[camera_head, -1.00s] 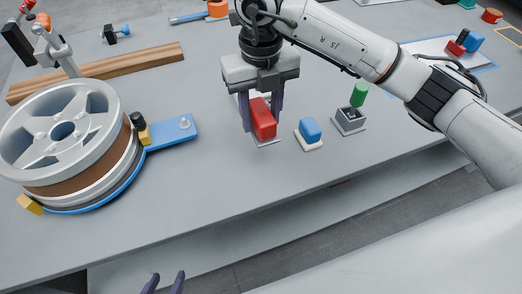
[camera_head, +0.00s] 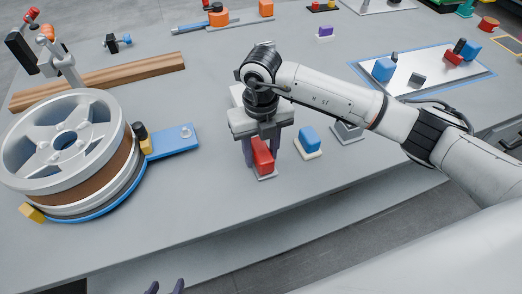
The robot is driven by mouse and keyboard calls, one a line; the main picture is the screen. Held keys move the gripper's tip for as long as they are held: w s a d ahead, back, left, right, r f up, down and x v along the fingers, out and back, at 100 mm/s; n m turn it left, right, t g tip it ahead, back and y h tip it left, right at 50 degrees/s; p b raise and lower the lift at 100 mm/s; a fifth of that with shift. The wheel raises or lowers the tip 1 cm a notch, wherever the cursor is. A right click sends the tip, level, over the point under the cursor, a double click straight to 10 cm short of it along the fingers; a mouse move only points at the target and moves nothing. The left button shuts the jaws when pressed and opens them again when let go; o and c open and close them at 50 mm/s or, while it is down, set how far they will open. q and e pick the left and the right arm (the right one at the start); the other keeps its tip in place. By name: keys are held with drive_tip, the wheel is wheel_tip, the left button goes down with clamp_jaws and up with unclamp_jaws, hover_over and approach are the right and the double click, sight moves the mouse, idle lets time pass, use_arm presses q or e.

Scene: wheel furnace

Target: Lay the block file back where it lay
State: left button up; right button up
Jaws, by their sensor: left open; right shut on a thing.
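The block file, a red block (camera_head: 263,155) on a thin light-grey plate, is between the fingers of my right gripper (camera_head: 262,158). The gripper points down and is shut on the red part, near the front of the grey table (camera_head: 225,205). The plate is at or just above the tabletop; I cannot tell whether it touches. The gripper body hides the table behind it.
A blue block on a white base (camera_head: 308,153) stands close to the right of the held file, with a grey block (camera_head: 348,132) beyond. A spoked wheel (camera_head: 66,143) on a blue fixture fills the left. A wooden bar (camera_head: 110,78) lies behind. The front-centre table is clear.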

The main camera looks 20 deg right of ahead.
sight(258, 151)
drive_tip(key=shift+f, duration=0.35)
drive_tip(key=o, duration=1)
drive_tip(key=shift+r, duration=0.1)
drive_tip(key=shift+o, duration=0.2)
drive_tip(key=r, duration=0.7)
drive_tip(key=a+r+b, duration=0.1)
drive_tip(key=r, duration=0.2)
drive_tip(key=shift+s+r, duration=0.15)
drive_tip(key=shift+r, duration=0.1)
drive_tip(key=shift+s, duration=0.1)
